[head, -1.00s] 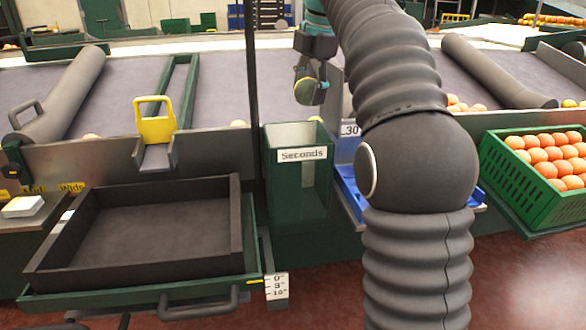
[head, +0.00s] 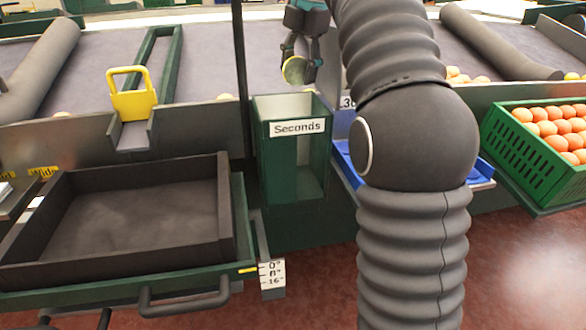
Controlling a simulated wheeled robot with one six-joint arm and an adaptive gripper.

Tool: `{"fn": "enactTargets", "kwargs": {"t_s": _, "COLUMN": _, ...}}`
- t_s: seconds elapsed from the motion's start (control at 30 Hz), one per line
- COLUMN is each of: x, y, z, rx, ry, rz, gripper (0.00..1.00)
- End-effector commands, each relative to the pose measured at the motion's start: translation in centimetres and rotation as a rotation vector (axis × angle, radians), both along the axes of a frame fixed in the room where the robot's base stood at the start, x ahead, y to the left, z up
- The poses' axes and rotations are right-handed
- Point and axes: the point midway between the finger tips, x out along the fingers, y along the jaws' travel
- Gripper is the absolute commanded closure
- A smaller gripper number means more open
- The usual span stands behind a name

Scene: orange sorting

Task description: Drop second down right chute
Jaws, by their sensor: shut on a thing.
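My gripper (head: 297,70) hangs near the top of the green chute (head: 293,180), above and behind its front edge. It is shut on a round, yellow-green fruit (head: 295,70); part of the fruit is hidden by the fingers. The chute is an open-topped green box with a white label (head: 297,127) reading "Seconds". The fruit is just above the chute's opening in the picture; I cannot tell whether it is directly over it.
A black tray (head: 215,215) sits on a green drawer at left. A yellow gate handle (head: 133,104) stands behind it. A blue tray (head: 345,165) is right of the chute, partly behind my arm. A green crate (head: 515,165) of oranges stands at right.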

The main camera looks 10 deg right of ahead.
Motion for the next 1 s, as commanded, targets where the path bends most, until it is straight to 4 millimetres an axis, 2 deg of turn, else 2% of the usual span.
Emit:
{"fn": "enactTargets", "kwargs": {"t_s": 0.37, "x": 0.0, "y": 0.0, "z": -0.3, "rx": 0.001, "ry": -0.001, "rz": -0.001, "gripper": 0.79}}
{"fn": "enactTargets", "kwargs": {"t_s": 0.4, "x": 0.0, "y": 0.0, "z": -0.3, "rx": 0.0, "ry": 0.0, "rz": -0.001, "gripper": 0.34}}
{"fn": "enactTargets", "kwargs": {"t_s": 0.5, "x": 0.0, "y": 0.0, "z": -0.3, "rx": 0.0, "ry": 0.0, "rz": -0.001, "gripper": 0.12}}
{"fn": "enactTargets", "kwargs": {"t_s": 0.83, "x": 0.0, "y": 0.0, "z": -0.2, "rx": 0.0, "ry": 0.0, "rz": -0.001, "gripper": 0.12}}
{"fn": "enactTargets", "kwargs": {"t_s": 1.0, "x": 0.0, "y": 0.0, "z": 0.9, "rx": 0.0, "ry": 0.0, "rz": -0.001, "gripper": 0.12}}
